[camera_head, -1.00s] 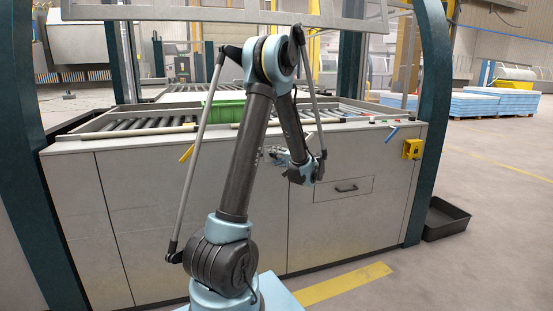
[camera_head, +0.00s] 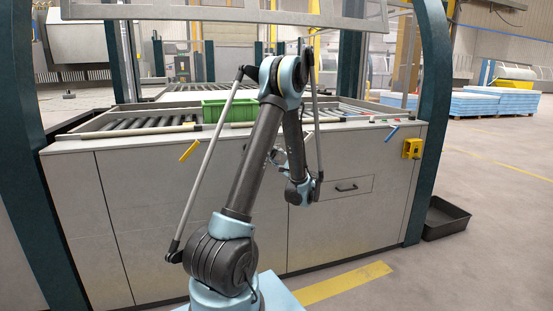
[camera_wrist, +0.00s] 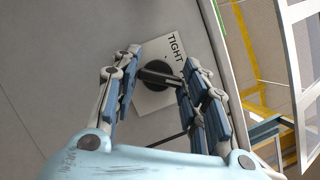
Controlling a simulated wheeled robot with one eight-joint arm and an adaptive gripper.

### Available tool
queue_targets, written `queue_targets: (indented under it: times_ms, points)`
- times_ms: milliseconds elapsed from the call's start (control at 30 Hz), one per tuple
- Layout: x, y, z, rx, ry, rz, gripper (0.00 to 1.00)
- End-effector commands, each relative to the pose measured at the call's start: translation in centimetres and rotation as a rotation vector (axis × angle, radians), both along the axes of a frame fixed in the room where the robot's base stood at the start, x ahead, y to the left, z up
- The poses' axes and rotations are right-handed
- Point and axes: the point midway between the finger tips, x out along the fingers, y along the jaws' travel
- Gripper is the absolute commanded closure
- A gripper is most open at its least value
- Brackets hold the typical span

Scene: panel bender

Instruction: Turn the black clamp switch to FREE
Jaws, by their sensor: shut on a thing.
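In the wrist view the black clamp switch (camera_wrist: 158,76) sits on a white plate (camera_wrist: 150,102) on the grey cabinet front. The word TIGHT shows at the plate's upper edge; no FREE label can be seen. The switch's bar lies nearly crosswise in the picture, between the fingers. My gripper (camera_wrist: 161,64) has its blue-padded fingers on both sides of the bar and is shut on it. Part of the plate is hidden behind the right fingers. In the head view my gripper (camera_head: 276,156) is mostly hidden behind my arm, at the cabinet front.
A drawer with a black handle (camera_head: 346,188) is right of my wrist. A yellow lever (camera_head: 189,151) and a blue lever (camera_head: 391,134) stick out along the cabinet's top edge. A yellow box (camera_head: 412,148) is at the right corner. A black tray (camera_head: 446,218) lies on the floor.

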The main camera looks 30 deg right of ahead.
Motion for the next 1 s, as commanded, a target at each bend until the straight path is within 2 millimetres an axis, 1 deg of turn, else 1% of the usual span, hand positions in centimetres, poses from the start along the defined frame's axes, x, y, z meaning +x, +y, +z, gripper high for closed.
queue_targets:
  times_ms: [33, 200, 400, 967, 1000]
  points:
    - [-0.01, 0.13, -0.25, 0.026, -0.002, 0.001, 0.84]
    - [-0.02, 0.13, -0.26, 0.116, -0.024, 0.0, 0.84]
    - [0.01, 0.18, -0.25, 0.18, -0.039, 0.001, 0.84]
    - [0.06, 0.22, -0.2, 0.207, -0.046, 0.003, 0.84]
    - [0.07, 0.22, -0.2, 0.207, -0.046, 0.003, 0.54]
